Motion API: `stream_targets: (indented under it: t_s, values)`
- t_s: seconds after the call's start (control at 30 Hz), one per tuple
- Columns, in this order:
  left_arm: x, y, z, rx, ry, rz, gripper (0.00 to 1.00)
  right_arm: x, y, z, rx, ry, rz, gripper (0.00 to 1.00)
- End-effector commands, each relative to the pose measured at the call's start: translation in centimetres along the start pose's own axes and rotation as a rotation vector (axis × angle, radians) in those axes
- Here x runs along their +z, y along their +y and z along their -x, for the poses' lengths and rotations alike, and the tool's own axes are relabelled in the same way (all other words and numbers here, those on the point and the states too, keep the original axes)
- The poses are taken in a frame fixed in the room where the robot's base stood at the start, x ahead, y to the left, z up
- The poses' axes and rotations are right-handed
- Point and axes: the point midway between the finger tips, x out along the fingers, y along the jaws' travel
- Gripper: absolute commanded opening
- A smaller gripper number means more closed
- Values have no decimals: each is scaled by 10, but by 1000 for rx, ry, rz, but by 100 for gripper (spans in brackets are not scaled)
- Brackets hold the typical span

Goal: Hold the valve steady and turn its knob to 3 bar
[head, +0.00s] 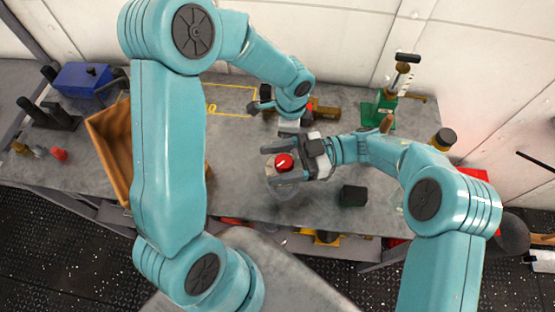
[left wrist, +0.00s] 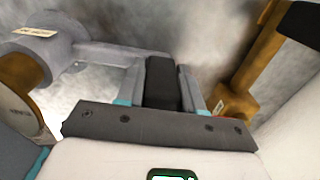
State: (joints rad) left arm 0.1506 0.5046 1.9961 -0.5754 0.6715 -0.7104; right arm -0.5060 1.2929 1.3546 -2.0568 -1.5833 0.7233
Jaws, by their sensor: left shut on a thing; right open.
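A grey labelled cylinder with brass-coloured parts, seemingly the valve body (left wrist: 45,45), shows at the left there. The valve body is mostly hidden in the head view.
A wooden crate (head: 110,140) and a blue box (head: 82,78) stand at the left of the grey bench (head: 235,185). A dark green block (head: 353,195) lies right of the valve. A green stand (head: 380,112) is behind. A brass-coloured piece (left wrist: 240,95) is close beside my left gripper.

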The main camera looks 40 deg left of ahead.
Motion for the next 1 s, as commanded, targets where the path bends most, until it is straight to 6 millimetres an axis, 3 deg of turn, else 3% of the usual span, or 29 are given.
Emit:
stream_targets:
  t_s: [0.5, 0.7, 1.0]
  values:
    - [0, -1, 1, -2, 1, 1, 0, -88, 0, 0, 0, -1, 3, 70]
    - [0, -1, 1, -2, 1, 1, 0, -100, 1, 0, 1, 0, 1, 70]
    - [0, -1, 1, -2, 1, 1, 0, -98, 0, 4, 16, 5, 1, 70]
